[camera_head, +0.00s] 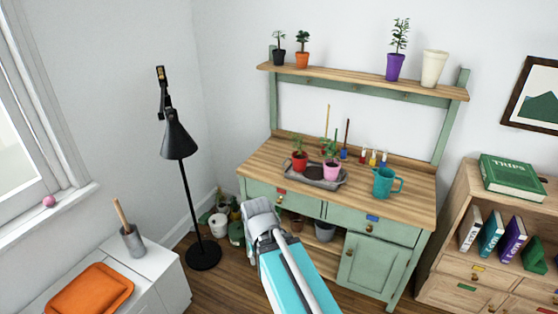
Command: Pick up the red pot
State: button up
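The red pot (299,162) is small and holds a green plant. It stands upright at the left end of a grey tray (316,184) on the wooden-topped green bench (262,161). A pink pot (331,170) with a plant stands close to its right on the same tray. My arm reaches up from the bottom middle, and its grey end shows in front of the bench's left drawer, below and left of the red pot. I cannot make out any gripper fingers. Nothing visible touches the red pot.
A teal watering can (384,182) stands right of the tray. Small bottles (373,158) stand behind it. A shelf (360,81) with several pots hangs over the bench. A black lamp (178,140) stands left, and a wooden bookcase (480,200) right. The bench top's left end is bare.

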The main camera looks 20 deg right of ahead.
aim_at(299, 153)
jog(key=u, duration=0.1)
jog(key=i, duration=1.3)
jog(key=z, duration=0.55)
